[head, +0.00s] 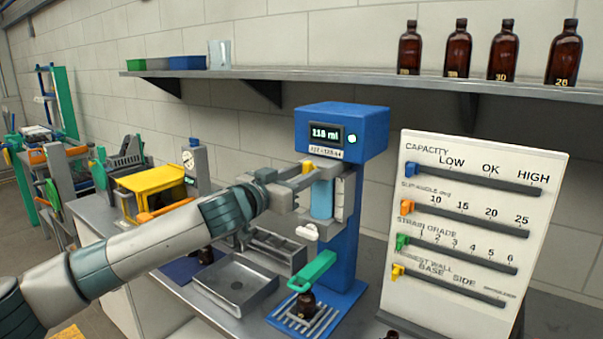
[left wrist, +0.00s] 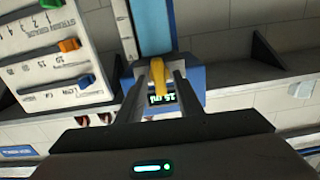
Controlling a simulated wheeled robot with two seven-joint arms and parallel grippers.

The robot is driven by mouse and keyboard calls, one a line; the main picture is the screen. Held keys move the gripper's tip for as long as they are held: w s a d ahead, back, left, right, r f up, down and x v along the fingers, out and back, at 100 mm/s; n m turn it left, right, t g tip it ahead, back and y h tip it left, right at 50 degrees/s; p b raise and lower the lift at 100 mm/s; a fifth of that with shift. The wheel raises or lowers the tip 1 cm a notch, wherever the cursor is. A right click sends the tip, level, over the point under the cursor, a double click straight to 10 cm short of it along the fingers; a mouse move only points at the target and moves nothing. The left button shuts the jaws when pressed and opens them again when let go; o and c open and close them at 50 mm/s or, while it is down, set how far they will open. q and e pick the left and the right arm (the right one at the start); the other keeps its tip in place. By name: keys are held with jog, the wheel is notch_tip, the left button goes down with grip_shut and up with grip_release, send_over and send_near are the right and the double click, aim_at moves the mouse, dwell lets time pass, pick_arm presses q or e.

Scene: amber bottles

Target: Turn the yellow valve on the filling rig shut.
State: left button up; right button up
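The yellow valve (head: 308,167) sits under the rig's head, at the top of a light blue cylinder (head: 322,198). My left gripper (head: 303,182) is at the valve. In the left wrist view the yellow valve handle (left wrist: 157,76) lies between the two fingers (left wrist: 158,88), with a narrow gap seeming to show on each side. An amber bottle (head: 307,304) stands on the rig's slotted base below a green lever (head: 313,271). My right gripper is not in view.
A white board with coloured sliders (head: 470,220) stands right of the rig. A shelf (head: 330,75) above holds several amber bottles (head: 507,52). A metal tray (head: 237,284) lies left of the rig's base. A yellow-topped machine (head: 150,180) stands farther left.

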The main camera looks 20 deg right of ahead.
pick_arm(q)
grip_shut()
jog(key=shift+r+m, duration=0.1)
jog(key=shift+m, duration=0.2)
jog(key=m+p, duration=0.1)
jog(key=m, duration=0.4)
jog(key=m+p, duration=0.1)
jog(key=m, duration=1)
jog(key=shift+s+d+f+m+p, duration=0.2)
jog(key=shift+s+f+m+p, duration=0.05)
jog(key=shift+f+m+p, duration=0.15)
dwell(0.3)
